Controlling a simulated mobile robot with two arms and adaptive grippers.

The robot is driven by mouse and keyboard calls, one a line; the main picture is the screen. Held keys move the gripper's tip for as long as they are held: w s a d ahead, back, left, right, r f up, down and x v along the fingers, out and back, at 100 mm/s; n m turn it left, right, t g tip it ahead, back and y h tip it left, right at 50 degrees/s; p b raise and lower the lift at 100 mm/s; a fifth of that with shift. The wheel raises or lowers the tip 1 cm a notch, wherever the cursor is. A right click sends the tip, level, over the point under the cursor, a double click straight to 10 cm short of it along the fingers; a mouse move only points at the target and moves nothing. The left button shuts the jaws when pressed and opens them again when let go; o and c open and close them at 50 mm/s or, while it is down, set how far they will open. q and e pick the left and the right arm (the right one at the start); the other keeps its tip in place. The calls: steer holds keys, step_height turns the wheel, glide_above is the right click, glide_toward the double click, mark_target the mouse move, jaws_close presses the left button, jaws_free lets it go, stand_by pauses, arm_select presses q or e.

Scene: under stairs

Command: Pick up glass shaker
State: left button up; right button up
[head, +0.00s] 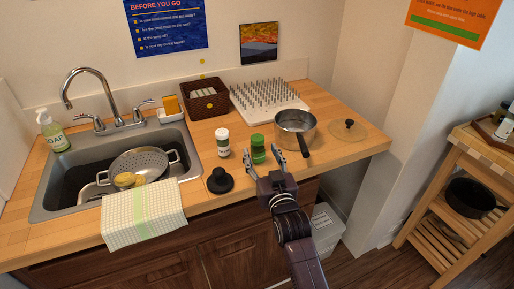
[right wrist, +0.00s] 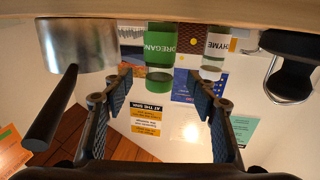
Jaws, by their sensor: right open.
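Two shakers stand upright on the wooden counter. One is green with a green cap (head: 258,148); its label reads OREGANO in the right wrist view (right wrist: 174,38). The other is white with a white cap (head: 222,142), labelled THYME in the right wrist view (right wrist: 218,44), to the left of the green one. My right gripper (head: 264,158) is open and empty at the counter's front, just short of the green shaker. In the upside-down right wrist view the green shaker shows beyond and between the fingers (right wrist: 160,78). My left gripper is not in view.
A steel saucepan (head: 296,128) stands close right of the green shaker, its black handle pointing forward near my right fingers. A black round-knobbed object (head: 220,181) sits front left. A glass lid (head: 347,130), spiked rack (head: 268,98) and brown basket (head: 206,100) stand around.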

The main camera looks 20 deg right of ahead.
mark_target(259, 151)
steer(key=w, duration=0.3)
steer(key=w+f+p, duration=0.1)
steer(key=w, duration=0.1)
steer(key=shift+w+d, duration=0.1)
steer(key=shift+d, duration=0.15)
steer(key=shift+c, duration=0.5)
steer(key=shift+r, duration=0.1)
steer(key=c, duration=1.2)
